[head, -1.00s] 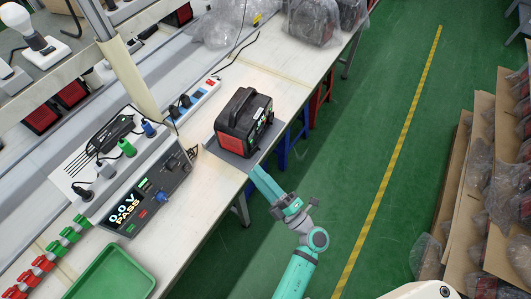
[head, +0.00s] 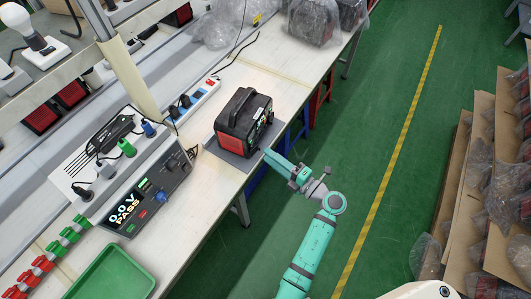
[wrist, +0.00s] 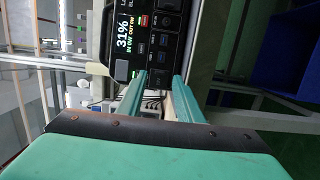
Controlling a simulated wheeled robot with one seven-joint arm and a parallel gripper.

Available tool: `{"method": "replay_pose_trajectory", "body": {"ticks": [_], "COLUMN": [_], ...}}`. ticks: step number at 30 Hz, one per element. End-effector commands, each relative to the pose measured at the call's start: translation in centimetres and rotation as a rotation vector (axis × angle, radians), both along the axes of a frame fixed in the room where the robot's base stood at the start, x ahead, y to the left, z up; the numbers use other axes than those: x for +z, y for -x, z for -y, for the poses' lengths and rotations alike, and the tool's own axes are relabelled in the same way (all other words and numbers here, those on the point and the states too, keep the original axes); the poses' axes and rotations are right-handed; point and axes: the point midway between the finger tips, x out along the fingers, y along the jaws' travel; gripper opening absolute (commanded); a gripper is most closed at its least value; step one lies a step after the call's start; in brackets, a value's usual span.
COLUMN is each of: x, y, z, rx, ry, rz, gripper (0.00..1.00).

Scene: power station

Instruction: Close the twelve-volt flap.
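The power station (head: 238,128) is a black and red box with a top handle, standing on a grey mat (head: 236,160) at the bench edge. Its front panel (wrist: 150,45) shows in the wrist view with a lit screen reading 31%, several buttons and dark sockets. I cannot make out for sure which part is the twelve-volt flap or how it stands. My gripper (head: 268,154) is just right of the panel's lower part in the head view. In the wrist view its teal fingers (wrist: 161,77) are apart, in front of the lower panel, with nothing visibly held.
A tester (head: 145,195) reading 0.0V PASS, a power strip (head: 195,100) and a green tray (head: 112,275) are on the bench left of the station. Blue bins (wrist: 270,70) are at the right in the wrist view.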

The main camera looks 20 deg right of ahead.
Motion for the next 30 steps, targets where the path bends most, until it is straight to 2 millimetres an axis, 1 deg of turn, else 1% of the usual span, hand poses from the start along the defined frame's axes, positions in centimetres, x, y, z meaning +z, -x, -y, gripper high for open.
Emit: {"method": "replay_pose_trajectory", "body": {"ticks": [3,7,12,18,20,21,22,23,30], "x": [0.0,0.0,0.0,0.0,0.0,0.0,0.0,0.0,0.0], "y": [-1.4,-2.3,-2.7,-2.7,-2.7,-2.7,-2.7,-2.7,-2.8], "z": [-0.8,-1.2,-1.5,-1.5,-1.5,-1.5,-1.5,-1.5,-1.4], "rx": [0.001,0.0,0.0,0.0,0.0,0.0,0.0,0.0,0.021], "ry": [-0.001,0.0,0.0,0.0,0.0,0.0,0.0,0.0,0.001], "rz": [0.0,0.001,0.0,0.001,0.001,0.001,0.001,0.001,0.0], "gripper": [0.33,0.33,0.33,0.33,0.18,0.09,0.02,0.0,0.0]}}
